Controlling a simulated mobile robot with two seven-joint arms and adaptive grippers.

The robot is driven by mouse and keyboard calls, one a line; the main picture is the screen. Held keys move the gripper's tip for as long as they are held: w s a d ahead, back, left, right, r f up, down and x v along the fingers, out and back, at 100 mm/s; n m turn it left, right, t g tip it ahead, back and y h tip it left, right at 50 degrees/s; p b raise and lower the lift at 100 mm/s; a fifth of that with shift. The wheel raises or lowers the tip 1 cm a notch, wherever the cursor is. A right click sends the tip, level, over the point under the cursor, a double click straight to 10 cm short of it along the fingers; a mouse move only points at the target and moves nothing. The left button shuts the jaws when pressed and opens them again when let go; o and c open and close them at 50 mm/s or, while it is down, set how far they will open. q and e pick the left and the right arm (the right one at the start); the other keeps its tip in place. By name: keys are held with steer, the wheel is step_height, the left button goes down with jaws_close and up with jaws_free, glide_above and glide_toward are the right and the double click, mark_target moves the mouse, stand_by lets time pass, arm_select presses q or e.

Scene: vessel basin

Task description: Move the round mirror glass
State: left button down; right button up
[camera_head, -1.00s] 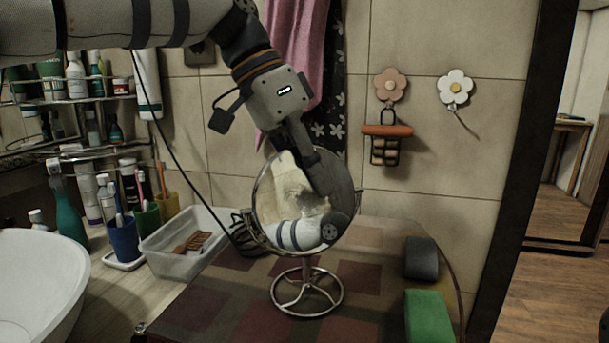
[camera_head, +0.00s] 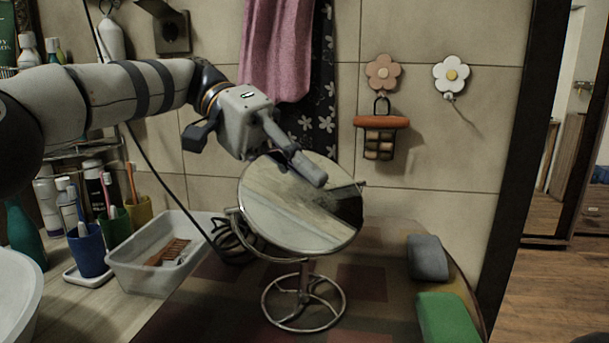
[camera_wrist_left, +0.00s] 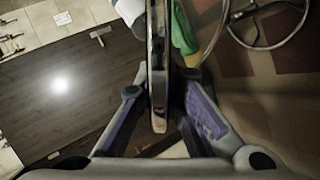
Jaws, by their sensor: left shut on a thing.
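The round mirror glass (camera_head: 295,208) sits in its wire stand (camera_head: 303,300) on the table, tilted back so that its face points up and forward. My left gripper (camera_head: 300,168) is at the mirror's upper edge. In the left wrist view the mirror shows nearly edge-on (camera_wrist_left: 160,70) between the two fingers of my left gripper (camera_wrist_left: 163,115), which are shut on its rim. The stand's round base stands upright on the table. My right gripper is not in view.
A clear plastic tray (camera_head: 140,268) with a comb and cups with toothbrushes stand to the left. A green sponge (camera_head: 447,318) and a grey block (camera_head: 427,257) lie to the right. A black cable (camera_head: 165,185) hangs behind my arm. The wall is close behind.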

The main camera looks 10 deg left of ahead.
arm_select(q)
steer(key=shift+f+g+h, duration=0.15)
steer(key=shift+g+h, duration=0.15)
steer(key=shift+g, duration=0.1)
stand_by(0.3)
steer(key=c, duration=1.7)
jaws_free()
steer(key=shift+a, duration=0.1)
